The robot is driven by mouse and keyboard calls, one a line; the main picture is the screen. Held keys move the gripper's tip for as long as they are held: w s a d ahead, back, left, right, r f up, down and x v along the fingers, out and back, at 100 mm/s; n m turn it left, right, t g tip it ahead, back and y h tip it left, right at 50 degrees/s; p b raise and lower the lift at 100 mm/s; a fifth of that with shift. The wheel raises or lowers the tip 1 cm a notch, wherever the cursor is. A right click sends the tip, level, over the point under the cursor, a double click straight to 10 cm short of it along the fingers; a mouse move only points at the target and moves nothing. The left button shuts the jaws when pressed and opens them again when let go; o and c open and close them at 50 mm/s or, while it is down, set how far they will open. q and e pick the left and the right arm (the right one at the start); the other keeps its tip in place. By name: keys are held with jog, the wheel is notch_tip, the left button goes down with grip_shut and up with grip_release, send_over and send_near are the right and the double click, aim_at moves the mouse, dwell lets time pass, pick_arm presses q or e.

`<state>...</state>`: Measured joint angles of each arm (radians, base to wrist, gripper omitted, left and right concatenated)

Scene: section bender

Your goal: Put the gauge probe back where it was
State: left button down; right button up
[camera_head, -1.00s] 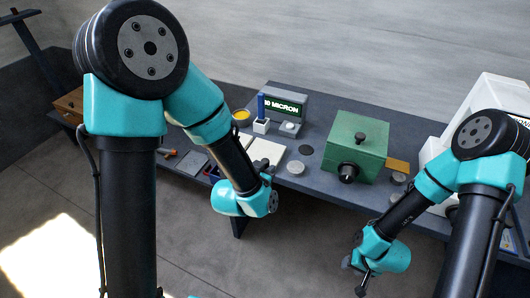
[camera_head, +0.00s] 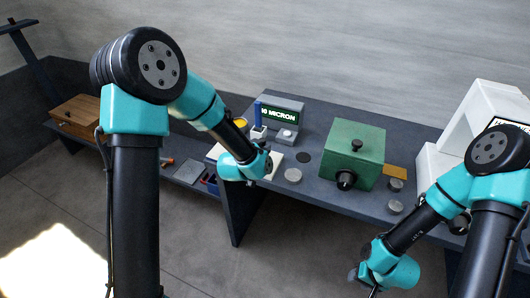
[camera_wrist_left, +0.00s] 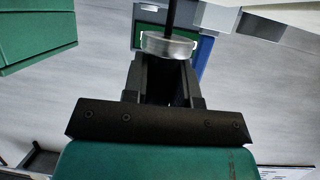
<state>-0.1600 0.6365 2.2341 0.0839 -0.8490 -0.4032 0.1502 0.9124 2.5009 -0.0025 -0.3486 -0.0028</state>
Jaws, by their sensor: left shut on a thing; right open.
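My left gripper (camera_head: 268,166) is over the front part of the bench, just in front of the micron gauge (camera_head: 279,113). In the left wrist view its dark fingers (camera_wrist_left: 168,68) are shut on a silver disc-shaped piece with a thin black rod (camera_wrist_left: 167,45), which looks like the gauge probe. The gauge's green display (camera_wrist_left: 147,14) shows behind that piece. In the head view the held piece is mostly hidden by the gripper. My right gripper (camera_head: 374,289) is open, low at the bottom edge, in front of the bench.
A green box (camera_head: 352,150) with black knobs stands right of the gauge; it also shows in the left wrist view (camera_wrist_left: 35,30). A blue post (camera_head: 257,113), a white block (camera_head: 258,133), a yellow-topped cup (camera_head: 240,122) and metal discs (camera_head: 293,175) are close by. A wooden box (camera_head: 77,114) is far left.

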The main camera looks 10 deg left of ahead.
pick_arm(q)
jog(key=shift+w+a, duration=0.15)
jog(key=shift+w, duration=0.1)
jog(key=shift+w+a+f, duration=0.1)
jog(key=shift+w+f, duration=0.2)
jog(key=shift+f, duration=0.35)
jog(key=shift+w+f, duration=0.25)
jog(key=shift+f, duration=0.7)
jog(key=shift+f, duration=0.15)
jog(key=c, duration=0.9)
grip_release()
jog(key=shift+s, duration=0.1)
